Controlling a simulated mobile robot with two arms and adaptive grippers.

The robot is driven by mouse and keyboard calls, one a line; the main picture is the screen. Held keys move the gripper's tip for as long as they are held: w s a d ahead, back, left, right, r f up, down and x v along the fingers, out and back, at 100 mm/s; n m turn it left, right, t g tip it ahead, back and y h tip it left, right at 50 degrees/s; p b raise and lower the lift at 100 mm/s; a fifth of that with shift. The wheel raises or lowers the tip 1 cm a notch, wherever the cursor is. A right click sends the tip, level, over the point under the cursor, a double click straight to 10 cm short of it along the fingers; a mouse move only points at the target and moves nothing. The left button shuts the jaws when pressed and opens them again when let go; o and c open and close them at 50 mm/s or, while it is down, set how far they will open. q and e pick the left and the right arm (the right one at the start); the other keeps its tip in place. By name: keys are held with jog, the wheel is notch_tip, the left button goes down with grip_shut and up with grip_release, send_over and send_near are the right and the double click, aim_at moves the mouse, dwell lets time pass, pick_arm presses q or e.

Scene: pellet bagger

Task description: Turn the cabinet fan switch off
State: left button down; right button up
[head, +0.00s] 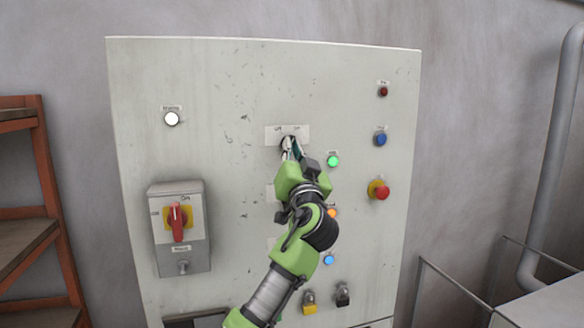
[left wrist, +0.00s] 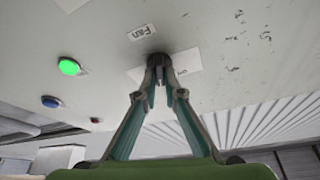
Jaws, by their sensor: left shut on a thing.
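The cabinet (head: 240,90) is a tall pale grey panel. The fan switch (head: 287,140) is a small dark knob on a white plate (head: 272,132) in its upper middle. My left gripper (head: 293,152) reaches up to it from below and is shut on the knob. In the left wrist view the fingertips (left wrist: 159,84) close around the dark switch knob (left wrist: 158,59), beside a "Fan" label (left wrist: 142,32). The fingers hide much of the knob, so its pointing direction cannot be told. My right gripper is not in view.
A green lit button (head: 333,160) is just right of the gripper. A red-handled switch box (head: 180,225) juts out at left, and a red mushroom button (head: 380,190) at right. An orange shelf rack (head: 45,180) stands left; a pipe (head: 556,150) and railing are right.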

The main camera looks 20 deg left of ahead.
pick_arm(q)
jog(key=shift+w+d+n+g+y+b, duration=0.1)
jog(key=shift+n+g+y+b, duration=0.75)
jog(key=shift+n+b, duration=1.15)
jog(key=shift+d+n+g+y+b, duration=0.1)
jog(key=shift+n+g+y+b, duration=0.8)
jog(key=shift+n, duration=1.9)
jog(key=shift+w+d+n+g+y+b, duration=0.1)
jog(key=shift+n+g+y+b, duration=0.7)
jog(key=shift+n+b, duration=1.3)
jog(key=shift+n+y+p, duration=0.35)
jog(key=shift+n+p, duration=0.05)
jog(key=shift+n, duration=0.2)
jog(key=c, duration=2.1)
grip_release()
jog(key=shift+c, duration=0.2)
jog(key=shift+s, duration=0.1)
